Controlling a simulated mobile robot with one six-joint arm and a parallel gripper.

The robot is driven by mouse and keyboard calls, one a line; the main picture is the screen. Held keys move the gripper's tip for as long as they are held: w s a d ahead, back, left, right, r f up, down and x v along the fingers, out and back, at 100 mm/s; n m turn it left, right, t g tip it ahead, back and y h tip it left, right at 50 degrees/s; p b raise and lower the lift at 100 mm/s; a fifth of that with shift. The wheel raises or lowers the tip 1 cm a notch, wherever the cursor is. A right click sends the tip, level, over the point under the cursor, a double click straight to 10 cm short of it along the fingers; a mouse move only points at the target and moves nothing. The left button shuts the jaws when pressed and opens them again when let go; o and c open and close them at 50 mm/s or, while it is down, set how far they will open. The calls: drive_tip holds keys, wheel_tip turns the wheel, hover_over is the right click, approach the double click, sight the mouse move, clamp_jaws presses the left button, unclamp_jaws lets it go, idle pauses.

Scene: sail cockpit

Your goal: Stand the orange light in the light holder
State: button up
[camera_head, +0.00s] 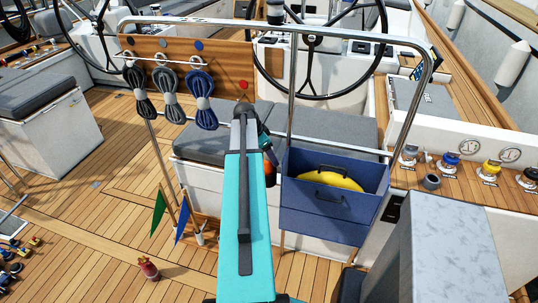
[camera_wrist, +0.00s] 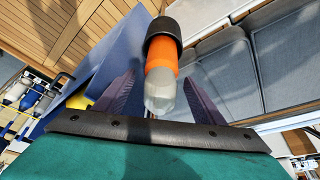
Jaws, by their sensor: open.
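The orange light (camera_wrist: 161,56) has a clear rounded end pointing toward the wrist camera. Its far end sits inside a dark round collar (camera_wrist: 165,29); I cannot tell if this collar is the light holder or part of the light. My gripper (camera_wrist: 160,80) is open, with one dark finger on each side of the light and gaps showing between. In the head view a small part of the orange light (camera_head: 270,174) shows beside my gripper (camera_head: 268,150), left of the blue bin. My arm hides much of that spot.
The blue bin (camera_head: 330,215) with a yellow item (camera_head: 332,181) hangs close on the right. A steel rail frame (camera_head: 293,100) stands above it. Grey cushions (camera_head: 335,127) lie behind. Rope coils (camera_head: 170,95) hang left. A red object (camera_head: 148,268) stands on open deck.

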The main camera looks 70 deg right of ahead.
drive_tip(key=shift+r, duration=0.2)
drive_tip(key=b+v, duration=0.2)
drive_tip(key=v, duration=0.5)
idle(0.3)
drive_tip(key=shift+a, duration=0.1)
idle(1.1)
